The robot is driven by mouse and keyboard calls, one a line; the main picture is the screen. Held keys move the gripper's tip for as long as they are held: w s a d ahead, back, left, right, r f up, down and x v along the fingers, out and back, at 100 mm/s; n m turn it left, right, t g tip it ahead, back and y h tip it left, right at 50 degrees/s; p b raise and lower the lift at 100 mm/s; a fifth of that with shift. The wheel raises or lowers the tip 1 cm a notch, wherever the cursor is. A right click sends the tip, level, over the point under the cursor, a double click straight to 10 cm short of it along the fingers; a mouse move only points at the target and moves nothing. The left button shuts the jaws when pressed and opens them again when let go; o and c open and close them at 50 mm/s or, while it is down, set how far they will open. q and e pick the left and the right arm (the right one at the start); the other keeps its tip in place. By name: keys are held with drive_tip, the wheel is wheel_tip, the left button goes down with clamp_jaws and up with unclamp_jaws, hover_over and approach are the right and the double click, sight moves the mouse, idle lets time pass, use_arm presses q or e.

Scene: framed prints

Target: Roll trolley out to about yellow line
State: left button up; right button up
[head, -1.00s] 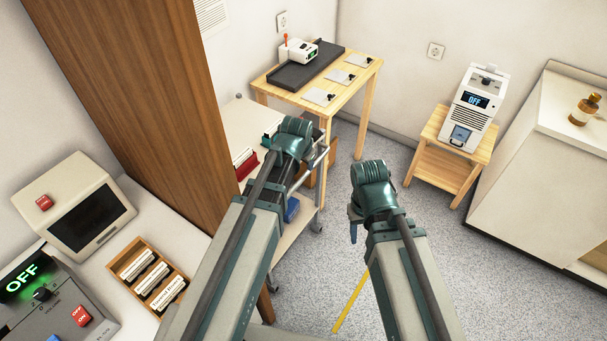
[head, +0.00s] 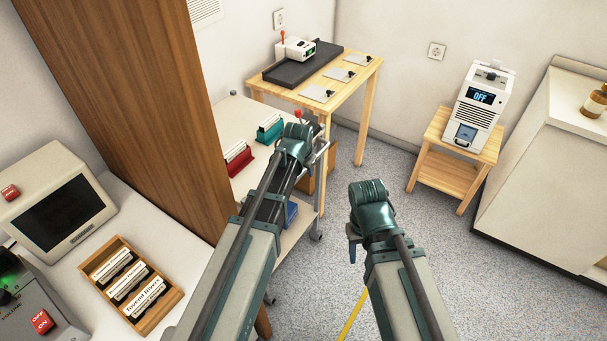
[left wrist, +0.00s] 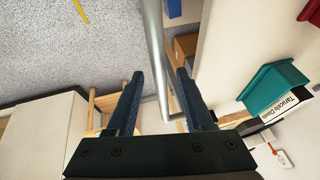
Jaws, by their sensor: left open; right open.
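The trolley (head: 240,112) stands beside the wooden panel, its pale top holding a red and a teal card holder. Its metal end rail (head: 322,152) faces the open floor. In the left wrist view the rail (left wrist: 156,50) runs between the spread fingers of my left gripper (left wrist: 160,76), which is open and not closed on it. In the head view my left arm partly hides that gripper and the rail. My right gripper (head: 352,252) is open and empty over the floor, right of the trolley. The yellow line (head: 353,314) lies on the floor below it, partly hidden by my right arm.
A wooden table (head: 335,85) with a black tray stands behind the trolley. A small wooden stand (head: 447,165) holds a white device (head: 480,105). A pale cabinet (head: 530,190) is at right. A counter with a card rack (head: 130,285) is at left. Grey floor between is clear.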

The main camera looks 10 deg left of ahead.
use_arm(q)
clamp_jaws()
idle(0.3)
idle(1.2)
